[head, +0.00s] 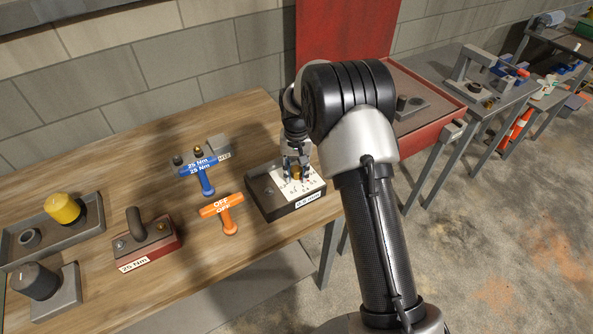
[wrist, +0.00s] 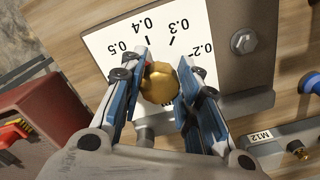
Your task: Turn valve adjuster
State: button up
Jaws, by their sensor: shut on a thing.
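The valve adjuster is a brass knob (wrist: 159,83) on a dark block with a white dial plate (wrist: 105,45) marked 0.2 to 0.5. In the head view the block (head: 284,206) sits at the right end of the wooden bench, with a small label on its front. My gripper (wrist: 161,88) is shut on the brass knob, one blue-padded finger on each side. In the head view my gripper (head: 296,172) reaches down onto the plate and partly hides the knob. A reddish mark shows at the knob's upper left edge in the wrist view.
Left of the block lie an orange OFF T-handle (head: 225,212) and a blue 25 Nm T-handle (head: 203,174). Farther left are a red 25 Nm block (head: 147,245) and a grey tray with a yellow cap (head: 65,208). A red toolbox (head: 431,118) stands to the right.

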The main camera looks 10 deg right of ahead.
aim_at(297, 169)
jog(key=o, duration=1.1)
jog(key=shift+c, duration=0.2)
jog(key=shift+r, duration=0.1)
notch_tip(297, 169, up, 12)
